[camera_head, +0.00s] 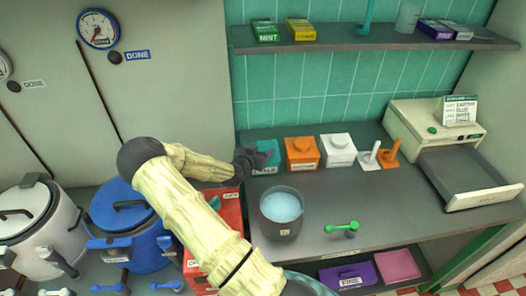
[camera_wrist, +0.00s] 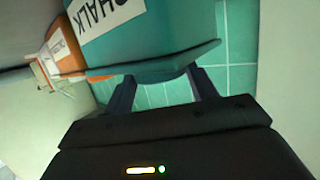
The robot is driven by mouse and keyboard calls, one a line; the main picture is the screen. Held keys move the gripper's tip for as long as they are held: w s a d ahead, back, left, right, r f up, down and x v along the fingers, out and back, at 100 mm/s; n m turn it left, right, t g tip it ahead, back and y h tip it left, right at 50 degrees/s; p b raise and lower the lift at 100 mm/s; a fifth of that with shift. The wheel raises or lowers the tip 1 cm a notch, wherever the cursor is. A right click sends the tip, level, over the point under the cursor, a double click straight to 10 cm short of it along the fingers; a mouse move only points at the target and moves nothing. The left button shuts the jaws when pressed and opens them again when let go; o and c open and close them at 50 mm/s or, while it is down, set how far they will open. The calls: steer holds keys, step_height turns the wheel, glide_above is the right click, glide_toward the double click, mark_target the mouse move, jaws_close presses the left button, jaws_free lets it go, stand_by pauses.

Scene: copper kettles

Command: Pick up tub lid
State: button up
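A teal tub with a teal lid stands at the back left of the counter, partly hidden behind my gripper in the head view; the tub (camera_head: 265,167) is the leftmost of three. In the wrist view the tub (camera_wrist: 170,35) appears upside down with a white "CHALK" label. Its lid (camera_wrist: 150,69) shows as a thin flange with a short rounded knob. My gripper (camera_wrist: 162,80) is open, its two fingers apart on either side of the knob, with visible gaps. It also shows at the tub's upper left in the head view (camera_head: 255,160).
An orange tub (camera_head: 302,155) and a white tub (camera_head: 338,152) stand to the right. A dark pot (camera_head: 283,222) of bluish contents and a green scoop (camera_head: 342,228) are in front. A shelf (camera_head: 370,42) hangs above. A red box (camera_head: 228,215) is near my arm.

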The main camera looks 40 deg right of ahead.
mark_target(260, 150)
steer(key=shift+r, duration=0.1)
steer(key=shift+c, duration=0.5)
steer(key=shift+r, duration=0.2)
step_height(260, 150, up, 9)
steer(key=b, duration=0.1)
steer(key=shift+r+b, duration=0.2)
steer(key=shift+b, duration=0.2)
